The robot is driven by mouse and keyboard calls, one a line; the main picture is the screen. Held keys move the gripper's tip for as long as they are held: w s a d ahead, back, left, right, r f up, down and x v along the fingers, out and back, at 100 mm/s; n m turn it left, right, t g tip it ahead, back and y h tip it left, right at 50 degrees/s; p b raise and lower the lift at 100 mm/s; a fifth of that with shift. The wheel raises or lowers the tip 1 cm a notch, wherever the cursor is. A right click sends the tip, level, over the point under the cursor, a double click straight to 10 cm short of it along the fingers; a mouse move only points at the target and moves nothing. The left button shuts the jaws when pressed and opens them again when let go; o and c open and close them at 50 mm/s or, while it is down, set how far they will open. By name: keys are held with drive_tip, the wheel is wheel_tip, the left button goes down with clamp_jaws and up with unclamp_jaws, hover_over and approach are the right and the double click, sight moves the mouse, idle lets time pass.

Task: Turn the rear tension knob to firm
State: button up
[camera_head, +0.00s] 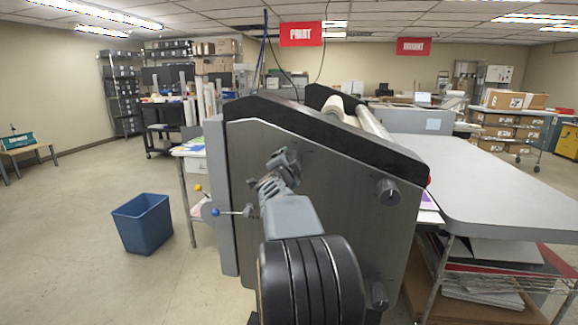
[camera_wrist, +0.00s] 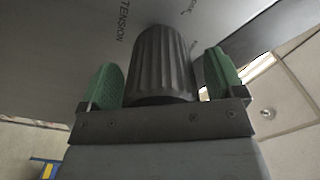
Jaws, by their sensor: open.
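The black ribbed tension knob (camera_wrist: 161,62) stands out from the laminator's side panel, with the printed word TENSION beside it in the wrist view. My gripper (camera_wrist: 165,78) is open, with one green pad on each side of the knob and narrow gaps showing. More lettering to the knob's right is only partly readable. In the head view my gripper (camera_head: 284,165) is at the upper left of the grey laminator side panel (camera_head: 345,205), and it hides the knob there. The knob's pointer and setting are not visible.
Two other dark knobs sit on the panel's right side, one upper (camera_head: 388,190) and one lower (camera_head: 378,295). Thin levers with blue (camera_head: 216,212) and yellow (camera_head: 198,188) balls stick out at left. A blue bin (camera_head: 143,223) stands on open floor. A grey table (camera_head: 490,185) extends right.

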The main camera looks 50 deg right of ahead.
drive_tip(key=v, duration=1.3)
drive_tip(key=shift+s+a, duration=0.2)
drive_tip(key=shift+a, duration=0.15)
drive_tip(key=shift+w, duration=0.1)
